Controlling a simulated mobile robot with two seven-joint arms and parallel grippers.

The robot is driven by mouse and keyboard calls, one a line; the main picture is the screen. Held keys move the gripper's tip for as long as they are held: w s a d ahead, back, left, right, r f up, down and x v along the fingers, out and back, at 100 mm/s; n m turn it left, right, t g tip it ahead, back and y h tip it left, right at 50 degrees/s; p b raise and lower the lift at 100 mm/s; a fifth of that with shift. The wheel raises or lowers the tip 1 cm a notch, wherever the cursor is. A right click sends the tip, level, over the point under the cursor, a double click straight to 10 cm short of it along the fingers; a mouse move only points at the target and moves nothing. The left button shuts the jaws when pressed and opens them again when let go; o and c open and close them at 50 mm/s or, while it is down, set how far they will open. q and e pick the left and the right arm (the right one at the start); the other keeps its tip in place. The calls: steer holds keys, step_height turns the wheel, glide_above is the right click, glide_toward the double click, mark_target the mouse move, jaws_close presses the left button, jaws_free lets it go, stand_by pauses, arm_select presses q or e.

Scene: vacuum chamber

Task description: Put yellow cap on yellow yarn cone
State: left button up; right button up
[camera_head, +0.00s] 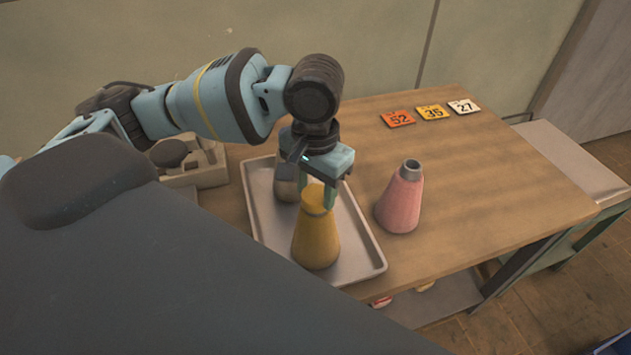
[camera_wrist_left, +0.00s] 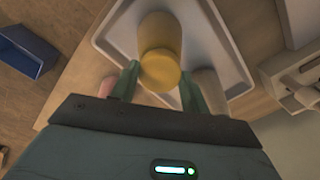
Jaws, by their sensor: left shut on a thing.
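The yellow yarn cone (camera_head: 316,243) stands upright on a grey metal tray (camera_head: 371,262). My left gripper (camera_head: 318,193) points down over it and is shut on the yellow cap (camera_head: 317,200). The cap is at the tip of the cone. In the left wrist view the yellow cap (camera_wrist_left: 160,71) sits between the two fingers, with the cone (camera_wrist_left: 160,32) just beyond it. The cap hides the cone's tip, so I cannot tell whether it is seated or just above. My right gripper is not in view.
A grey cone (camera_head: 286,180) stands close behind the gripper on the tray. A pink cone (camera_head: 401,200) stands right of the tray on the wooden table (camera_head: 480,190). Number cards (camera_head: 432,112) lie at the back. A pale container (camera_head: 205,168) is at the left.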

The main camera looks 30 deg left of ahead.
arm_select(q)
steer(key=shift+f, duration=0.3)
steer(key=o, duration=1)
steer(key=shift+o, duration=0.2)
steer(key=shift+r, duration=3.9)
